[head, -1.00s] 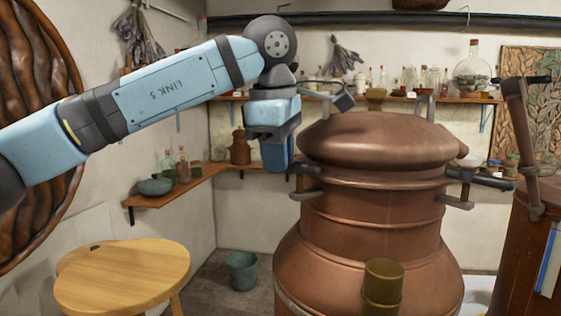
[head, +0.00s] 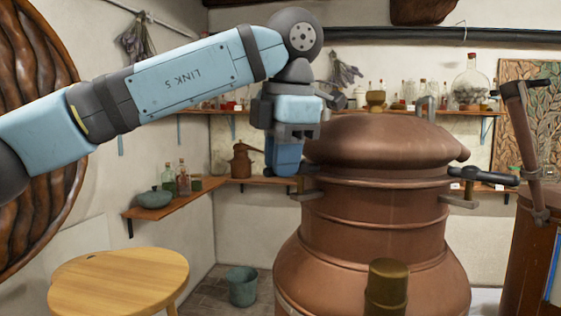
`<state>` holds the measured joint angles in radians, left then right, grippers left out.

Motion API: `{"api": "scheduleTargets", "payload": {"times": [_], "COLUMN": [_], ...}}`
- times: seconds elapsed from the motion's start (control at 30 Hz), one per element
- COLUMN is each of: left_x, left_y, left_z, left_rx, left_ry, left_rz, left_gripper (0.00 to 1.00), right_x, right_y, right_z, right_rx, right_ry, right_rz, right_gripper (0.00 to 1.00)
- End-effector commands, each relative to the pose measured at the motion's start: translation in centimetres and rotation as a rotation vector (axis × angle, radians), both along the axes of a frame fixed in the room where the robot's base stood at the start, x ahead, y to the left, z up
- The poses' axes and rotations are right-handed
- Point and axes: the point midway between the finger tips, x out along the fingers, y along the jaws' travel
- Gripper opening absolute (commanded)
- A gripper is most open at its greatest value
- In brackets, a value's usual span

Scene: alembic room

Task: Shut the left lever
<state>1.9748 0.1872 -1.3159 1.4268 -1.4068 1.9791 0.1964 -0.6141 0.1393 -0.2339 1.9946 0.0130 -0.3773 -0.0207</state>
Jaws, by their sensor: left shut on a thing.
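The large copper still (head: 375,215) stands right of centre with its domed lid (head: 385,140) on. The left lever (head: 307,190) is at the left side of its collar; a grey bracket and a short upright part show there, and the rest is hidden by my gripper. My left gripper (head: 286,172) points down beside the still's left edge, its blue fingers reaching the lever. It is shut on the left lever, though the contact itself is mostly hidden. The right lever (head: 485,176) has a dark handle sticking out to the right. My right gripper is not in view.
A round wooden stool (head: 120,280) stands at lower left, with a bucket (head: 242,286) on the floor. A second copper vessel (head: 527,250) with a crank stands at the right edge.

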Motion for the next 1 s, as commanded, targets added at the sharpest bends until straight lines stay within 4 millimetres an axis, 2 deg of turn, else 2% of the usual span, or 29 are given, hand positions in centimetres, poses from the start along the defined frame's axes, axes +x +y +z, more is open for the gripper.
{"api": "scheduleTargets", "payload": {"times": [0.3,0.8,0.83,0.9,0.93,1.0], "left_x": [-0.36,-0.39,-0.39,-0.39,-0.38,-0.38], "left_y": [-0.27,-0.31,-0.31,-0.31,-0.3,-0.3], "left_z": [-0.15,-0.19,-0.2,-0.18,-0.17,-0.14], "left_rx": [0.003,0.004,0.004,0.003,0.003,0.002], "left_ry": [0.003,0.003,0.003,0.003,0.003,0.002], "left_rz": [0.103,0.12,0.12,0.12,0.12,0.12], "left_gripper": [0.0,0.0,0.22,0.38,0.42,0.42], "right_x": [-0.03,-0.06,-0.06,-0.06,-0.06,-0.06], "right_y": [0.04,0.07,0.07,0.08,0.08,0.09], "right_z": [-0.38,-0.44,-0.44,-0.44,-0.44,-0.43], "right_rx": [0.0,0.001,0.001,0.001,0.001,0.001], "right_ry": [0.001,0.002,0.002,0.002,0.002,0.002], "right_rz": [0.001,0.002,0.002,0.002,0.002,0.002], "right_gripper": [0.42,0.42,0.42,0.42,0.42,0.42]}}
